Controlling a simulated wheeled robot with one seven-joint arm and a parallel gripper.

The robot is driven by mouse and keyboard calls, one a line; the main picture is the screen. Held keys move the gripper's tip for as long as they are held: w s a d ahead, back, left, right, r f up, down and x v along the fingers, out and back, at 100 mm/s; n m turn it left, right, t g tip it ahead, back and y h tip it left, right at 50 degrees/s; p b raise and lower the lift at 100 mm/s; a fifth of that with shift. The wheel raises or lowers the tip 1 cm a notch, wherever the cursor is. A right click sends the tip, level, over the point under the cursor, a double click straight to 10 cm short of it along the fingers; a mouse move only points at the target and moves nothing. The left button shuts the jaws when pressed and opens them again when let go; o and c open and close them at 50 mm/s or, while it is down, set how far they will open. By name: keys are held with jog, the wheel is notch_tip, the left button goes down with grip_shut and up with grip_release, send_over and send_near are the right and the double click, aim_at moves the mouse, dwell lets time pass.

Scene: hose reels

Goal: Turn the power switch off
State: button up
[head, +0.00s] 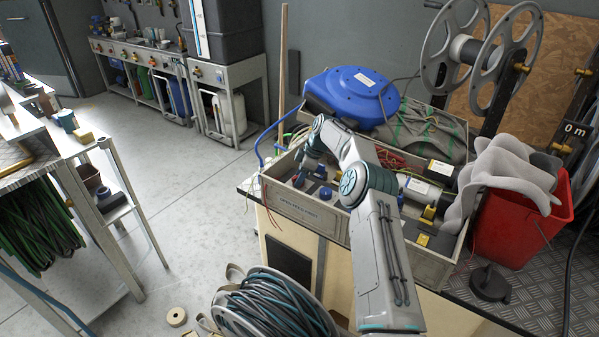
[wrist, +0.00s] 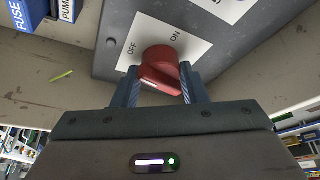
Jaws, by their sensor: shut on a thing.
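The power switch is a red rotary knob (wrist: 160,68) on a white plate (wrist: 198,42) marked OFF at left and ON at right. The plate is fixed to a dark grey box (wrist: 110,22). In the wrist view my gripper (wrist: 158,92) has one finger on each side of the knob and is shut on it. I cannot tell for sure which mark the knob points to. In the head view my gripper (head: 300,180) reaches down into the left end of a grey crate (head: 290,207) on the workbench; the knob cannot be made out there.
Blue blocks labelled FUSE and PUMP (wrist: 62,8) sit beside the box. A blue hose reel (head: 352,95) stands behind the crate, and a red bucket (head: 520,228) with a grey cloth (head: 505,178) is at right. Open floor (head: 200,190) lies left.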

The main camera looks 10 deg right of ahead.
jog(key=shift+a+f+n+g+p, duration=0.1)
jog(key=shift+n+g+p, duration=0.35)
jog(key=shift+n, duration=0.25)
jog(key=o, duration=0.9)
jog(key=shift+o, duration=0.2)
jog(key=shift+r, duration=0.35)
jog(key=p+v, duration=0.6)
jog(key=v, duration=0.7)
jog(key=shift+s, duration=0.2)
